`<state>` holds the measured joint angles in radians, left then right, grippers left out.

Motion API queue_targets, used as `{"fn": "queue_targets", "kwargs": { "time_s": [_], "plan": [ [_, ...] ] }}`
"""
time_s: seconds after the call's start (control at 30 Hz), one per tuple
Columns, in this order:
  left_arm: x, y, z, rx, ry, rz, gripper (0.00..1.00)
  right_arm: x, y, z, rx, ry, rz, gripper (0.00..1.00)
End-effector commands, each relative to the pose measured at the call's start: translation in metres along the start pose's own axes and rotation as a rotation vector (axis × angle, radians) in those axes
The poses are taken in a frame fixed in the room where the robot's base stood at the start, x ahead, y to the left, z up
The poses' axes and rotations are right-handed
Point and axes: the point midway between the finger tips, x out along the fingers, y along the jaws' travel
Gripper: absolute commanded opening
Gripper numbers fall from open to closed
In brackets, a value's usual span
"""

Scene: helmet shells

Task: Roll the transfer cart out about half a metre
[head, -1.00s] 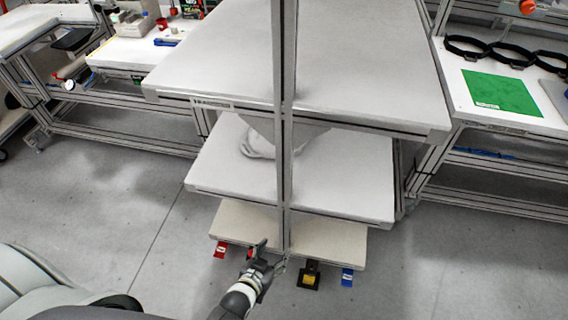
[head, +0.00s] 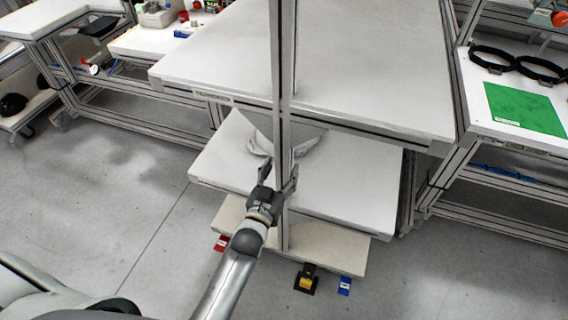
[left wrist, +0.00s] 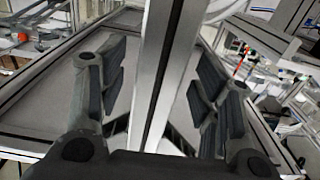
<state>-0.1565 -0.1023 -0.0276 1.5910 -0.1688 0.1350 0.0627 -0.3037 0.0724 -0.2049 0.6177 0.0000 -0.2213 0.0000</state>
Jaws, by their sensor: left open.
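The transfer cart (head: 335,60) stands ahead of me in the head view, with a white top, a middle shelf (head: 350,185) and a lower deck (head: 335,243). A grey metal post (head: 281,110) rises at its front. My left gripper (head: 279,176) is open at middle-shelf height, its fingers on either side of the post. In the left wrist view the post (left wrist: 160,75) runs between the two spread fingers (left wrist: 160,90); I see no firm closing on it. My right gripper is not in view.
A yellow-and-black pedal (head: 306,280) sits low at the cart's front, between a red tag (head: 221,242) and a blue tag (head: 344,286). Workbenches flank the cart; the right one holds a green mat (head: 524,108) and black rings (head: 540,69). Floor at the left is clear.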

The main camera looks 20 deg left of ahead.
Motion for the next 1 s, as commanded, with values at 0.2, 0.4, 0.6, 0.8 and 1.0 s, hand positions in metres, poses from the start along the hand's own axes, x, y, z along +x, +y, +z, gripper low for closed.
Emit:
{"fn": "queue_targets", "kwargs": {
  "time_s": [0.2, 0.4, 0.6, 0.8, 1.0],
  "plan": [
    [0.025, 0.000, 0.000, 0.000, 0.000, 0.000, 0.59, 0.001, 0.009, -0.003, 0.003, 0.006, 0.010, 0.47],
    [0.030, 0.000, 0.001, 0.000, -0.002, 0.000, 0.59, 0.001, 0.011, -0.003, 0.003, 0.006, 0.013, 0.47],
    [0.030, 0.000, 0.001, 0.000, -0.001, 0.000, 0.59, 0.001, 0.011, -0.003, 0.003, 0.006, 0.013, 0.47],
    [0.030, 0.000, 0.001, 0.001, -0.001, 0.000, 0.33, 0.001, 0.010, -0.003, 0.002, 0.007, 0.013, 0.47],
    [0.030, 0.000, 0.001, 0.000, -0.001, 0.000, 0.07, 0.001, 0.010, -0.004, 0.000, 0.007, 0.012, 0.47]
  ]
}}
